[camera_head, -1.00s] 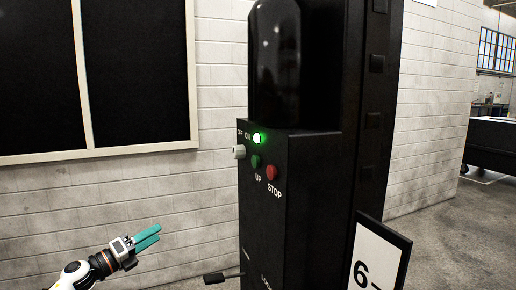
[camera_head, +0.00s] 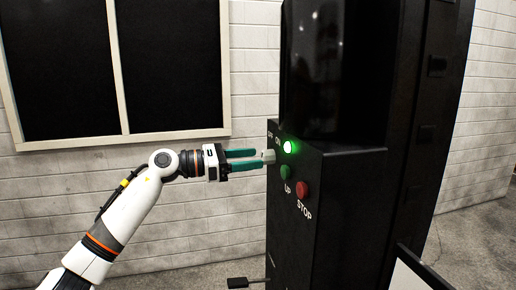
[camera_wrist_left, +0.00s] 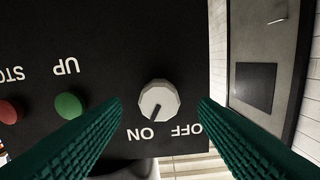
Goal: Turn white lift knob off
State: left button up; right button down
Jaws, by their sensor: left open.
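The white lift knob (camera_head: 269,157) is on the black control panel (camera_head: 290,235), below the OFF and ON labels. In the left wrist view the knob (camera_wrist_left: 159,100) is a pale faceted dial with a dark pointer mark toward the ON label. My left gripper (camera_head: 262,157) is level with the knob, its green fingers reaching toward it. In the left wrist view the open fingers (camera_wrist_left: 160,105) stand on either side of the knob, with gaps showing; contact is not visible. My right gripper is not in view.
A lit green lamp (camera_head: 290,147) is beside the knob. A green UP button (camera_head: 285,172) and a red STOP button (camera_head: 303,189) are close by on the panel. A black pedal-like part (camera_head: 238,283) sticks out low down. Open room lies left of the panel.

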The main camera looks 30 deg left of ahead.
aim_at(267, 157)
pick_arm(q)
jog(key=shift+x, duration=0.9)
jog(key=shift+w+d+p, duration=0.2)
jog(key=shift+w+p, duration=0.05)
jog(key=shift+p, duration=0.05)
jog(key=c, duration=1)
